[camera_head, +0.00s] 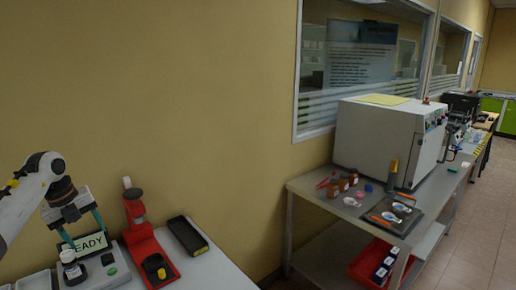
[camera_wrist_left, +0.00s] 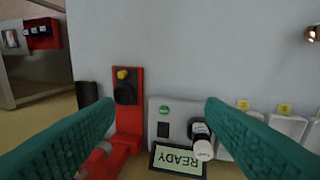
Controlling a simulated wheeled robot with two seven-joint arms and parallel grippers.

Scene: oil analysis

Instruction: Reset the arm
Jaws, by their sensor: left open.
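My left arm comes in from the left with its gripper (camera_head: 85,236) open over the grey-white device, whose green-lit screen (camera_head: 84,243) reads READY. In the left wrist view the open teal fingers (camera_wrist_left: 160,105) have nothing between them close up; the device (camera_wrist_left: 178,112) and its READY screen (camera_wrist_left: 178,160) lie beyond. My right gripper is not in view.
Pale trays (camera_wrist_left: 289,124) sit on the device's other side.

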